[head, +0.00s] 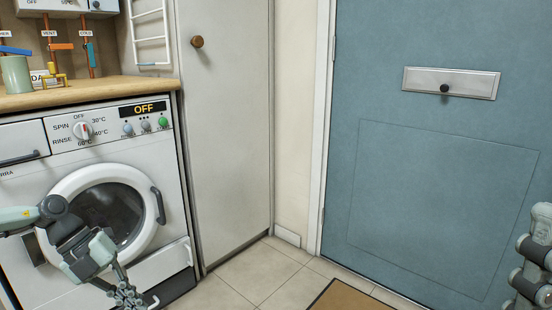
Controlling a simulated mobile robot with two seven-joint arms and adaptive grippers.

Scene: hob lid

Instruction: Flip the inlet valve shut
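Three lever valves sit on copper pipes above the worktop at the upper left. A blue lever (15,50) lies nearly crosswise under a cut-off label ending in "HER". An orange lever (62,46) lies crosswise under the label "VENT". I cannot tell which one is the inlet valve. My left gripper (126,294) is low in front of the washing machine, well below the valves; its finger opening is unclear. My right gripper (537,288) is partly cut off at the right edge, far from the valves.
The washing machine (60,180) stands under the wooden worktop (110,90); its display reads "OFF". A tall cupboard (230,120) and blue door (430,130) are right.

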